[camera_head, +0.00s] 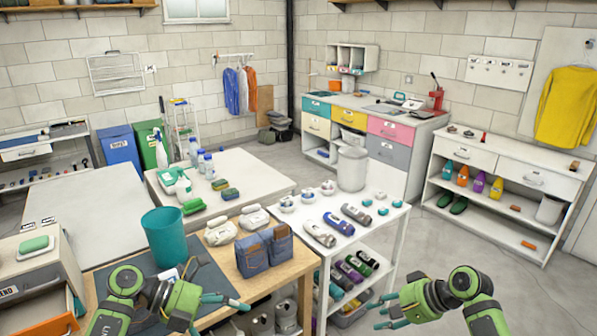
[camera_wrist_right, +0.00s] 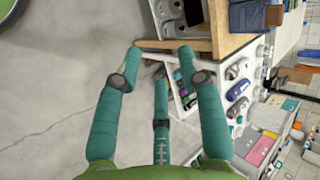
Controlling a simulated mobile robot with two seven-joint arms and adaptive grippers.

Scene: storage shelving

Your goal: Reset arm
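My right gripper (camera_head: 379,311) shows at the bottom right of the head view, over the floor in front of the white shelf cart. In the right wrist view its teal fingers (camera_wrist_right: 160,62) are spread apart with nothing between them. My left gripper (camera_head: 228,301) is at the bottom left, over the front of the wooden table (camera_head: 292,275). Its teal fingers look apart, and I see nothing held in it. Both arms are bent, with their green links low in the picture.
A teal bin (camera_head: 165,238) and folded denim items (camera_head: 265,250) stand on the wooden table near my left gripper. The white cart (camera_head: 385,222) holds bottles and a grey bucket (camera_head: 352,168). A drawer unit (camera_head: 40,285) stands far left. Grey floor (camera_head: 455,240) is open at right.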

